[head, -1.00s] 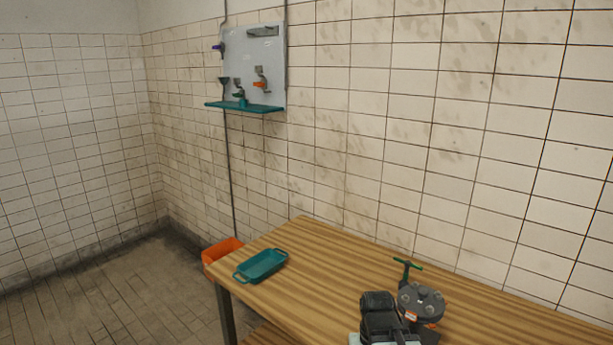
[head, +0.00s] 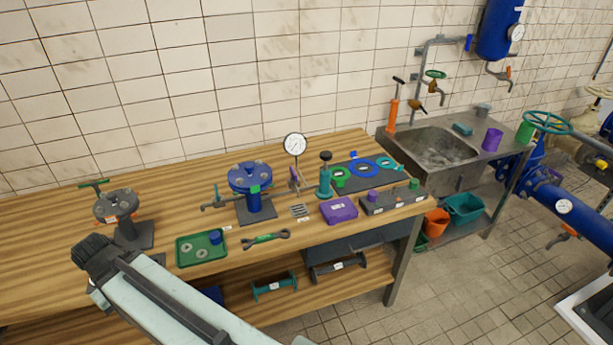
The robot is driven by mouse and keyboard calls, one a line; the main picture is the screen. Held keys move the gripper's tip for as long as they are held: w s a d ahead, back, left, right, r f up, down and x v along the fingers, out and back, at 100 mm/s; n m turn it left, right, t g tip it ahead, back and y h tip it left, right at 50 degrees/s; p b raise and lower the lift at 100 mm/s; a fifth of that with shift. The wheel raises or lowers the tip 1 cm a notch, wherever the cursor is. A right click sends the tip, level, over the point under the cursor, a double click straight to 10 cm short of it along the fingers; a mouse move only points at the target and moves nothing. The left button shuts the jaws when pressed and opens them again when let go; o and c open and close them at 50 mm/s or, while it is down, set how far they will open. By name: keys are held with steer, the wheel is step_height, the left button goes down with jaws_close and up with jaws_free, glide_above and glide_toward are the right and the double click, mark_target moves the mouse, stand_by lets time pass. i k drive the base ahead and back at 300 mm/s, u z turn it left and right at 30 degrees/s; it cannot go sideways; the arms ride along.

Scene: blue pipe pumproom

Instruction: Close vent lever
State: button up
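I cannot tell which part is the vent lever; several small levers and taps show. A blue vessel (head: 498,28) on the wall at top right has a tap with a small orange lever (head: 509,72). A blue flanged fitting (head: 250,180) on the bench has a teal-handled tap (head: 215,200) on its left side. A small purple-handled valve (head: 294,178) stands below the round gauge. My gripper (head: 92,252) is at lower left over the bench's front edge, apart from all of these. Its fingers are too dark and foreshortened to show whether they are open.
The wooden bench (head: 50,225) holds a grey flanged fitting (head: 115,205), a green tray (head: 202,248), a wrench (head: 266,237) and a purple box (head: 338,210). A sink (head: 440,148) stands right of it. Blue piping (head: 570,205) crosses the far right. Tiled floor (head: 470,290) is open between.

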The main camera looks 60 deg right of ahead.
mark_target(294, 178)
steer(key=z, duration=3.05)
steer(key=k, duration=0.9)
steer(key=u, duration=0.95)
steer(key=i, duration=1)
steer(key=u, duration=0.05)
steer(key=k, duration=0.5)
